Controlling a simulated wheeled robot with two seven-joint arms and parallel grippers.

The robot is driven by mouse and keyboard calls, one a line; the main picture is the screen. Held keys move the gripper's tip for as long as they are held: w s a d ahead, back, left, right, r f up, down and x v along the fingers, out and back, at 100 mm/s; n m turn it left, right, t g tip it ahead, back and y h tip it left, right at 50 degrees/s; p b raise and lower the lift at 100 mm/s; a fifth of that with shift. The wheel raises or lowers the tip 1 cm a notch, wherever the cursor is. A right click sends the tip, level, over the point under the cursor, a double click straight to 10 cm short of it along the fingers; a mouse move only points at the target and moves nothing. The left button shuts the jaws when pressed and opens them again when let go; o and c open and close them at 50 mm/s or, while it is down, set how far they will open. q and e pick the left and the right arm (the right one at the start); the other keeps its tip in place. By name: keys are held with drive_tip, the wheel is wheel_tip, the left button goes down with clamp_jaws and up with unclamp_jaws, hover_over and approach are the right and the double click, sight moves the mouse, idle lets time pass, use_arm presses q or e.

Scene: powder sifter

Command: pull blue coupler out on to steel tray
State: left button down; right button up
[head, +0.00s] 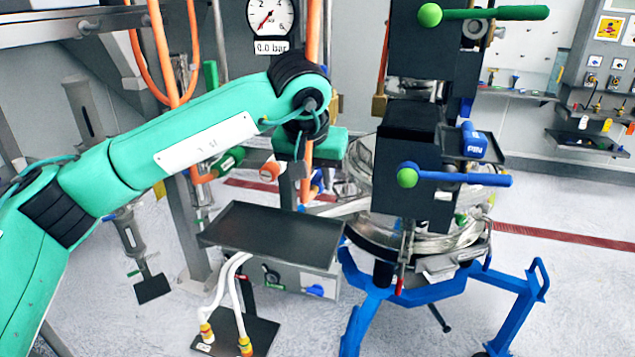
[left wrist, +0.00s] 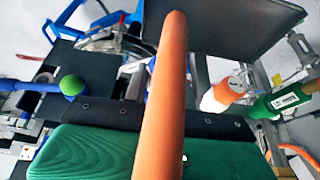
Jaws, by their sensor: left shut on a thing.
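The blue coupler (head: 318,183) shows only in part, as a small blue and white piece under my left wrist in the head view. My left gripper (head: 311,178) is shut on it, with the fingers mostly hidden by the wrist. In the left wrist view an orange hose (left wrist: 166,100) crosses the middle, close to the camera, and hides the grip. The dark steel tray (head: 272,230) lies below and left of the gripper, bare on top. It also shows at the top of the left wrist view (left wrist: 215,35). My right gripper is not in view.
An orange coupler (head: 270,172) and a green coupler (head: 228,160) are left of the gripper. The sifter (head: 415,175), with a blue-handled valve (head: 460,179) and blue legs, stands close on the right. White hoses (head: 222,285) hang below the tray. A gauge (head: 271,17) is above.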

use_arm(q)
drive_tip(key=shift+s, duration=0.15)
drive_tip(key=shift+s+a+b, duration=0.2)
drive_tip(key=shift+s+b, duration=0.15)
drive_tip(key=shift+s, duration=0.3)
drive_tip(key=shift+s+a+b, duration=0.25)
drive_tip(key=shift+s+b, duration=0.1)
drive_tip(key=shift+s, duration=0.25)
drive_tip(key=shift+s+a+b, duration=0.2)
drive_tip(key=shift+s+b, duration=0.15)
drive_tip(key=shift+s, duration=0.3)
